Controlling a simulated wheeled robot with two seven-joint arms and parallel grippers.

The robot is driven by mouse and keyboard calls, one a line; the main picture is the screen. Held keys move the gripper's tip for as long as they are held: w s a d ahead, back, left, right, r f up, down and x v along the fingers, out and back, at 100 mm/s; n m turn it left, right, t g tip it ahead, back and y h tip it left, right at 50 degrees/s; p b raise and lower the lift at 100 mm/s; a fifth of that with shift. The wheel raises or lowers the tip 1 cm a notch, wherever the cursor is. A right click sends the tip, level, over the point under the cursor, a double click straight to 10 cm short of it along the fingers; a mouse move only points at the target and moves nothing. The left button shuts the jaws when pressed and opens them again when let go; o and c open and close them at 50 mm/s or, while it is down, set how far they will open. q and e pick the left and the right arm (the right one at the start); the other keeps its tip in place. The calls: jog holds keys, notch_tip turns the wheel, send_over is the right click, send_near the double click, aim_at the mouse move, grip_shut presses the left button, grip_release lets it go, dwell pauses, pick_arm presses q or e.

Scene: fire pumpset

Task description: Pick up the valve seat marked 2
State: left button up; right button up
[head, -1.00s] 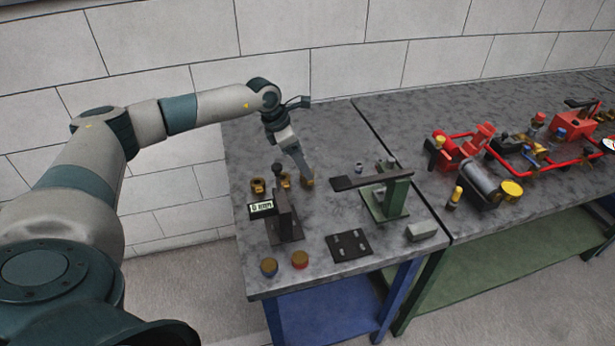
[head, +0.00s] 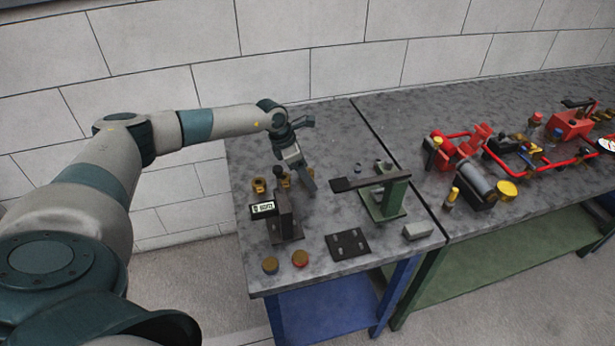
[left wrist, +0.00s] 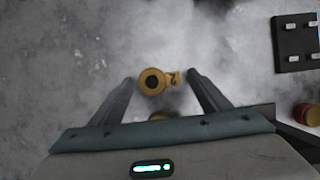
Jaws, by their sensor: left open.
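The valve seat marked 2 (left wrist: 152,81) is a brass-yellow ring with a dark bore and a small tab bearing a 2. In the left wrist view it sits on the grey bench between the spread fingers of my left gripper (left wrist: 161,78), nearer the left finger. No grip on it shows. My right gripper is out of view.
A dark stand with a small display (head: 263,208) is in front of the brass pieces. A green press with a dark lever (head: 388,194), a pegged black plate (head: 347,244) and two round caps (head: 300,258) are nearby. Red pump parts (head: 460,150) lie on the right bench.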

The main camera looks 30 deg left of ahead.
pick_arm(q)
jog(key=c, duration=1.3)
jog(key=shift+c, duration=0.2)
jog(key=shift+r, duration=0.15)
